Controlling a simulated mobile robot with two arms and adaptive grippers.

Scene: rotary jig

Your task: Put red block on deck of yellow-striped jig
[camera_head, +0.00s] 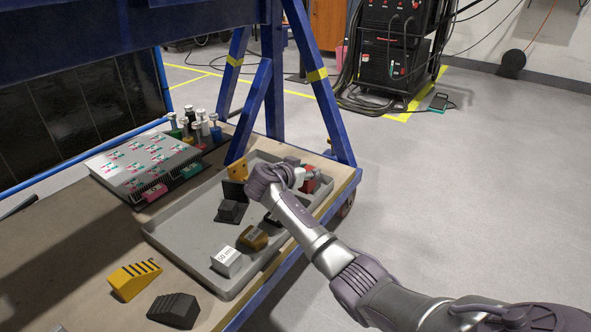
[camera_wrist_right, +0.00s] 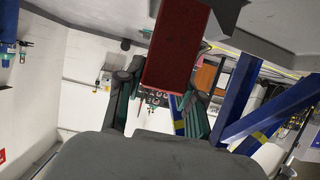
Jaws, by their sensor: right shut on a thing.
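The red block (camera_wrist_right: 172,45) fills the upper middle of the right wrist view, between the two dark fingers of my right gripper (camera_wrist_right: 160,98). The gripper is shut on it. In the head view my right gripper (camera_head: 298,178) is over the far right part of the grey tray, and a red piece (camera_head: 312,183) shows beside it, partly covered. The yellow-striped jig (camera_head: 134,279), yellow with black stripes on top, sits on the table at the lower left, outside the tray and well apart from the gripper. My left gripper is not in view.
The grey tray (camera_head: 178,246) holds a white block (camera_head: 227,262), a brown block (camera_head: 253,238), a dark block (camera_head: 230,211) and a yellow piece (camera_head: 238,169). A black ridged block (camera_head: 174,309) lies beside the jig. A grey rack (camera_head: 145,165) and blue frame legs stand behind.

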